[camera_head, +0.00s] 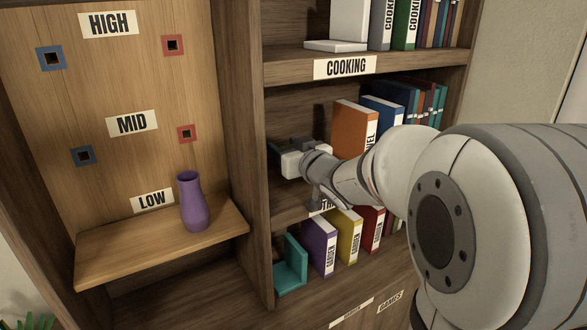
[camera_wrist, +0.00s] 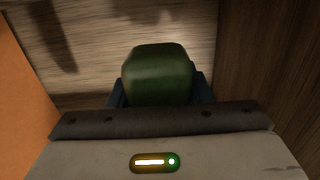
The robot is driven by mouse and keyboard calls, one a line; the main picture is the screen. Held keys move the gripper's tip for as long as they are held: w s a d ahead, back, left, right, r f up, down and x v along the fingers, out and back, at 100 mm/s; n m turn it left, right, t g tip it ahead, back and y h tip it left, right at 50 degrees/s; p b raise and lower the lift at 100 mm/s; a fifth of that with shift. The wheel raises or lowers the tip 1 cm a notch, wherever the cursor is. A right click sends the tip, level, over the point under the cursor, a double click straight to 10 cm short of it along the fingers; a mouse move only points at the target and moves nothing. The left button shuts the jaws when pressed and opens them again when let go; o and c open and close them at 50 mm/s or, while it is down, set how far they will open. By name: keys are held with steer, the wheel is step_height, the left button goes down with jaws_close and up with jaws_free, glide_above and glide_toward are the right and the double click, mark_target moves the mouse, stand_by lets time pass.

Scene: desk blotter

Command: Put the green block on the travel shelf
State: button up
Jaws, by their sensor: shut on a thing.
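The green block (camera_wrist: 157,75) shows in the wrist view, between the dark fingers of my gripper (camera_wrist: 158,92), which is shut on it. In the head view my gripper (camera_head: 277,152) is inside the left end of the middle shelf bay, below the cooking shelf, and the block is hidden there. The travel shelf (camera_head: 289,214) is the board under this bay; its label is mostly covered by my arm. I cannot tell whether the block touches the shelf.
An orange book (camera_head: 355,128) stands to the right of my gripper, with a blue book (camera_head: 382,112) and several others beyond. A wooden upright (camera_head: 252,165) is close on the left. The cooking shelf (camera_head: 290,73) is above. A purple vase (camera_head: 193,203) stands on the low shelf at left.

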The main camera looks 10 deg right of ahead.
mark_target(287, 182)
steer(key=shift+s+f+b, duration=0.1)
steer(key=shift+f+b, duration=0.25)
steer(key=shift+f, duration=2.05)
steer(key=shift+f, duration=0.1)
steer(key=o, duration=0.7)
steer(key=shift+f, duration=0.15)
steer(key=o, duration=0.5)
steer(key=shift+r, duration=0.3)
steer(key=v, duration=1.2)
